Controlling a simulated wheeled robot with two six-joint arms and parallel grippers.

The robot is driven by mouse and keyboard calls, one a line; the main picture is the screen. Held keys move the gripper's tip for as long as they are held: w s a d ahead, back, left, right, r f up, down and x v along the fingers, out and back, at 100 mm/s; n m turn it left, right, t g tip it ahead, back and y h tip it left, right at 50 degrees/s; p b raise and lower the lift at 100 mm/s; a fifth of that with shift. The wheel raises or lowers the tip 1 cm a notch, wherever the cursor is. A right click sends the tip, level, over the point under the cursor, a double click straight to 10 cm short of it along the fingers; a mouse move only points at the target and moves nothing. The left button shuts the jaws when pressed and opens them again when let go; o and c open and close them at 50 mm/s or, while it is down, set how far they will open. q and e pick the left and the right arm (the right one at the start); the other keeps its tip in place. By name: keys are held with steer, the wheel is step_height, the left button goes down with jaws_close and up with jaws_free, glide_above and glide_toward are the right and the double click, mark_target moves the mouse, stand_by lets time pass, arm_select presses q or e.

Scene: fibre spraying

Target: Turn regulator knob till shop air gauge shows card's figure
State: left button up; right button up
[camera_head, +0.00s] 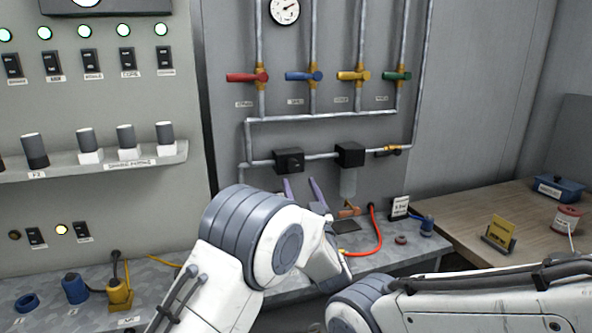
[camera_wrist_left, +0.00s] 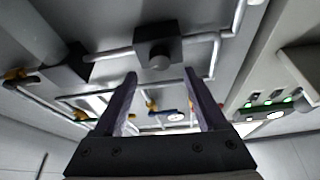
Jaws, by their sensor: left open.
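My left gripper (camera_head: 304,184) is open and empty, with purple fingers pointing up at the wall just below the regulator. In the left wrist view the gripper (camera_wrist_left: 159,76) has its fingertips spread to either side of the knob, apart from it. A round white gauge (camera_head: 285,10) with a dark needle is at the top; its figures are too small to read. A small white card (camera_head: 399,207) stands on the bench, its figure unreadable. My right gripper is out of view.
A second black box (camera_head: 350,154) with a clear bowl is right of the regulator. Red, blue, yellow and green valve handles (camera_head: 247,77) line the pipes above. A red hose (camera_head: 377,235) curves onto the bench. My right arm crosses the lower right.

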mark_target(294, 168)
arm_select(q)
steer(key=p+x, duration=0.1)
steer(key=x, duration=0.4)
steer(key=shift+w+r, duration=0.1)
steer(key=shift+w, duration=0.15)
jaws_close()
